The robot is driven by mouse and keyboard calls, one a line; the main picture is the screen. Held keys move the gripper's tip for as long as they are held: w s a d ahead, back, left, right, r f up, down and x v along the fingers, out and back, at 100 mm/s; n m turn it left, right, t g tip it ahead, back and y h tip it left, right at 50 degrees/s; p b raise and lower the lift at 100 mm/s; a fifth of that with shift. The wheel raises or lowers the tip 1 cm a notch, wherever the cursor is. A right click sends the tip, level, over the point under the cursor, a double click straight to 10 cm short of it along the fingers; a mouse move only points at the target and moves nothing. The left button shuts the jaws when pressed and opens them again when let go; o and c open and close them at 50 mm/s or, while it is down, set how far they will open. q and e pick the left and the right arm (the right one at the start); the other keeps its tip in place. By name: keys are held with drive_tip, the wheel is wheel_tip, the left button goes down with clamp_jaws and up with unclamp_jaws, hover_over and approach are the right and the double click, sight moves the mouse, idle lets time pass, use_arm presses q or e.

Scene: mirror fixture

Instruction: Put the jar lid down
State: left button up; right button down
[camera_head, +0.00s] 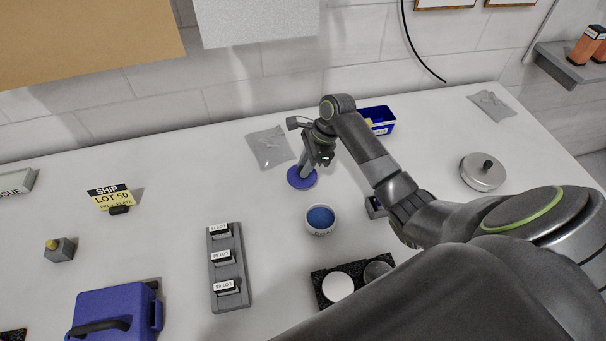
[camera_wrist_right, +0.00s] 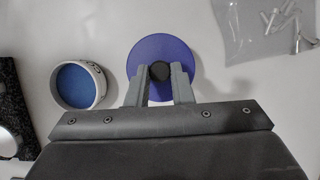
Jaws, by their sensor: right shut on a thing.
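The jar lid (camera_head: 295,180) is a blue-purple disc with a dark knob, behind the open jar in the head view. It also shows in the right wrist view (camera_wrist_right: 180,52). My right gripper (camera_head: 305,168) is shut on the lid's knob (camera_wrist_right: 160,71) from above. The lid looks flat and close to the table; I cannot tell whether it touches. The round jar (camera_head: 320,219), pale with a blue inside, stands open near the lid, apart from it; it is at the left in the wrist view (camera_wrist_right: 78,85). My left gripper is not in view.
A plastic bag (camera_head: 269,147) lies just behind the lid, and a blue bin (camera_head: 379,121) stands behind the right gripper. A grey rack (camera_head: 240,288) with labelled lots, a black tray (camera_head: 321,296) with discs and a blue case (camera_head: 112,312) are nearer. The table left of the lid is clear.

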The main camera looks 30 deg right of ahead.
drive_tip(key=f, duration=0.3)
drive_tip(key=shift+a+f, duration=0.1)
drive_tip(key=shift+a, duration=0.1)
use_arm(q)
drive_tip(key=shift+w+a+r, duration=0.25)
drive_tip(key=shift+a, duration=0.35)
use_arm(e)
drive_tip(key=shift+d+f, duration=0.1)
drive_tip(key=shift+f, duration=0.35)
drive_tip(key=c, duration=1.3)
unclamp_jaws()
drive_tip(key=shift+f, duration=0.1)
use_arm(q)
drive_tip(key=shift+d, duration=0.1)
use_arm(e)
drive_tip(key=shift+r, duration=0.2)
use_arm(q)
drive_tip(key=shift+f+b, duration=0.8)
drive_tip(key=shift+f, duration=0.15)
use_arm(e)
drive_tip(key=v, duration=1.2)
drive_tip(key=shift+f, duration=0.15)
